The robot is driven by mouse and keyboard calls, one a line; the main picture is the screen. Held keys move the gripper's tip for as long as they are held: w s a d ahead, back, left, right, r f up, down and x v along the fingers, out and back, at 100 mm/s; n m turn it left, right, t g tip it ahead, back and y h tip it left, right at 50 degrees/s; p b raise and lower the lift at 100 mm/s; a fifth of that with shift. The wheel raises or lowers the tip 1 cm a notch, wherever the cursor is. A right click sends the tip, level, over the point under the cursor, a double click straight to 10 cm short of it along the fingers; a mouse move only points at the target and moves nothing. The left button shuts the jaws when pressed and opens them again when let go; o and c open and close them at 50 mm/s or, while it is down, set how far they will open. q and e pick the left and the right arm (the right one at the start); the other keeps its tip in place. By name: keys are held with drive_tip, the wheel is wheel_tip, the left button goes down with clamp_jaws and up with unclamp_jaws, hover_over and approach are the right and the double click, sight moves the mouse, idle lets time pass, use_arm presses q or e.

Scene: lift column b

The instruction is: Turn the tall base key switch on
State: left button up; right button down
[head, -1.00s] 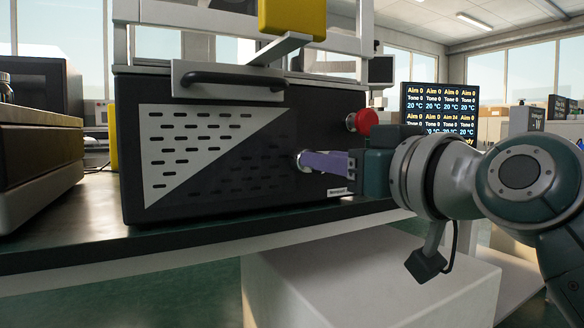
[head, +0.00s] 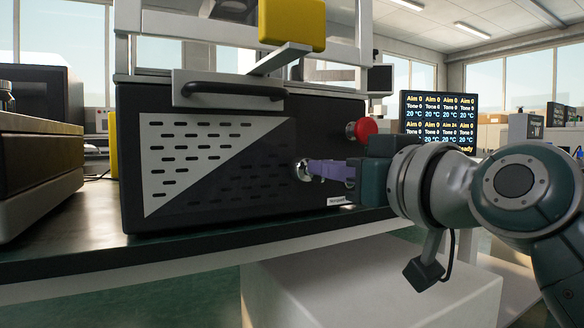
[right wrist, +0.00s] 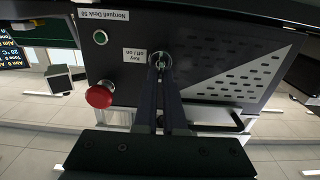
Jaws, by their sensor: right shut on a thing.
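The key switch (head: 303,171) sits in a round silver collar on the dark front panel of the tall machine's base (head: 240,190). In the right wrist view, the key switch (right wrist: 160,62) is beside a white label reading "Key off / on" (right wrist: 134,56). My right gripper (head: 314,169) has its purple fingers at the switch, shut on the key. In the wrist view the fingertips (right wrist: 161,72) meet at the key and hide most of it, so its exact angle is hard to read. My left gripper is not in view.
A red mushroom button (head: 362,129) is close above my right gripper. A black handle (head: 235,90) and a yellow block (head: 291,24) are higher up. A monitor (head: 437,118) stands behind.

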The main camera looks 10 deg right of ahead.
drive_tip(key=shift+w+d+f+m+p, duration=0.1)
drive_tip(key=shift+d+m+p, duration=0.05)
drive_tip(key=shift+m+p, duration=2.45)
drive_tip(key=shift+d+f+m+p, duration=0.15)
drive_tip(key=shift+m+p, duration=1.65)
drive_tip(key=shift+m, duration=1.5)
drive_tip(key=c, duration=1)
unclamp_jaws()
